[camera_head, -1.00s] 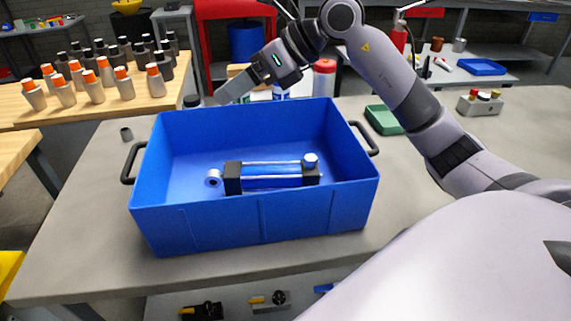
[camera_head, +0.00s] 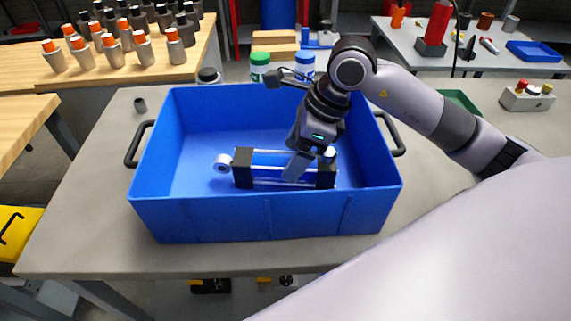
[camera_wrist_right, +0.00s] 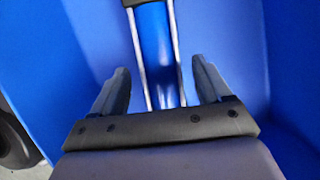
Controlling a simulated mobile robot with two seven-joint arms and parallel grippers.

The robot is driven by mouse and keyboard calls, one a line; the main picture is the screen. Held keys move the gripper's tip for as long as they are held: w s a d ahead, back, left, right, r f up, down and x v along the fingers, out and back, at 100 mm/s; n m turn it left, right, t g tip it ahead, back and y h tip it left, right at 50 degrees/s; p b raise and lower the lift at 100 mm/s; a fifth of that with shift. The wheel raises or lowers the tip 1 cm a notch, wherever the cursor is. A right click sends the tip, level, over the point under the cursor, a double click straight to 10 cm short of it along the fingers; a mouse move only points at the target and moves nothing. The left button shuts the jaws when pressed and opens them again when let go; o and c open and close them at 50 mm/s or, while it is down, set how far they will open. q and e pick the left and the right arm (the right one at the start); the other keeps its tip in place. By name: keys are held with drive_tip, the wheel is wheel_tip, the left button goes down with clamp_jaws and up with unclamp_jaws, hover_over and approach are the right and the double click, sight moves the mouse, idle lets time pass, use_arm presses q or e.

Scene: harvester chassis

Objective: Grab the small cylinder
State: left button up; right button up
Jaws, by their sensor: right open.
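The small cylinder (camera_head: 265,168) lies on its side in the blue bin (camera_head: 262,222). It has a blue tube, silver rods, black end blocks and a round silver eye at its left end. My right gripper (camera_head: 297,170) reaches down into the bin over the right half of the cylinder. In the right wrist view, the cylinder (camera_wrist_right: 154,50) runs between the two open fingers of the gripper (camera_wrist_right: 162,85), with a gap on each side. The right gripper hides part of the cylinder in the head view. My left gripper is not in view.
The bin walls stand around the cylinder, with black handles (camera_head: 137,146) at the sides. Jars with green (camera_head: 260,66) and blue lids stand behind the bin. A green tray (camera_head: 458,103) lies behind my right arm. The grey table (camera_head: 85,200) is mostly clear at left.

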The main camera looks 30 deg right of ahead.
sight(288, 160)
drive_tip(key=shift+x, duration=1.55)
clamp_jaws()
drive_tip(key=shift+w+r, duration=0.15)
drive_tip(key=shift+r, duration=0.05)
